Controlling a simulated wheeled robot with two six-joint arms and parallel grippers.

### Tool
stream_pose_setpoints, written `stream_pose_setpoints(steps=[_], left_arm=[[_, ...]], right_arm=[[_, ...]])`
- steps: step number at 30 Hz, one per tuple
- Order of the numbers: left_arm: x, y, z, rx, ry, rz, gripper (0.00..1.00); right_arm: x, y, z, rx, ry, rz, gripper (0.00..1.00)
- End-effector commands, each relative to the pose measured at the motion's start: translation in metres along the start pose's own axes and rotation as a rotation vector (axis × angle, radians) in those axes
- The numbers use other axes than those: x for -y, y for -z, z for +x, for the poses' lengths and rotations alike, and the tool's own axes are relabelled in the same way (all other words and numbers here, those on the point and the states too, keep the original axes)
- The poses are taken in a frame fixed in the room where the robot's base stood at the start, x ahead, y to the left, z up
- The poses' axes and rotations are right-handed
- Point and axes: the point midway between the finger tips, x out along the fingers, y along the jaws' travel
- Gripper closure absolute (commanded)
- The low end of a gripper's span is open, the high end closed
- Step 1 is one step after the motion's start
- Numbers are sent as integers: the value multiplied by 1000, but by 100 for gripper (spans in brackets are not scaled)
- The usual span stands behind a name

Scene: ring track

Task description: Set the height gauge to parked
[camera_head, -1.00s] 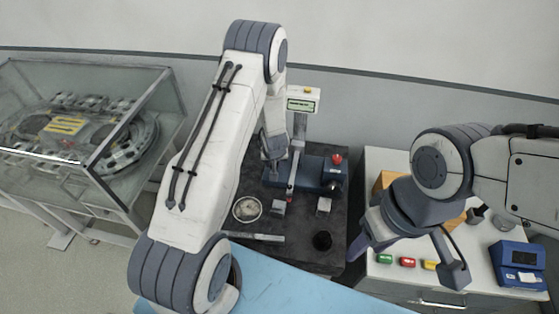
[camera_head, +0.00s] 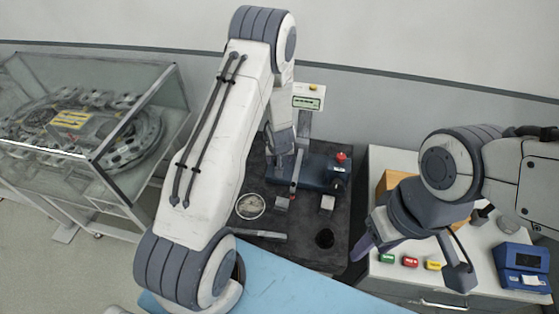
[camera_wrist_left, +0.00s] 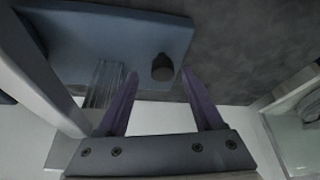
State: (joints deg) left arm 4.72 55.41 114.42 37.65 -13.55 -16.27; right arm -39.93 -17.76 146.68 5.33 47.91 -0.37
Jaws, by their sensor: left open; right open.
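The height gauge has a blue base (camera_head: 318,172), an upright column (camera_head: 303,128) and a white head with a small display (camera_head: 307,102). A red knob (camera_head: 341,157) sits on the base's right end. The gauge stands on a dark plate (camera_head: 276,222). My left gripper is largely hidden by its arm in the head view, just left of the column. In the left wrist view its open fingers (camera_wrist_left: 160,73) point at a dark round knob (camera_wrist_left: 162,67) on a blue surface, with no contact visible. My right gripper (camera_head: 408,268) is open and empty over the right cabinet.
A round white dish (camera_head: 250,206), small metal blocks (camera_head: 327,204) and a black cylinder (camera_head: 324,238) occupy the plate. The cabinet (camera_head: 400,285) holds coloured blocks or buttons and a blue device (camera_head: 522,266). A glass case (camera_head: 150,110) stands left.

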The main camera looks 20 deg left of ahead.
Motion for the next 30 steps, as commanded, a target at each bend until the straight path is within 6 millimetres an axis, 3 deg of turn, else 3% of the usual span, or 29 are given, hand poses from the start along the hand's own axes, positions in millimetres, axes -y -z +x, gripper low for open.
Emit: stream_pose_setpoints(steps=[6, 12, 30], left_arm=[[-1, 2, -48, -3, -3, 1, 31], [-1, 1, -78, 0, -3, 2, 31], [-1, 0, -86, 0, -2, 2, 31]], right_arm=[[0, 0, -4, 0, 0, 0, 50], [1, 1, -11, 0, 0, -1, 50], [1, 1, -12, 0, 0, -2, 50]])
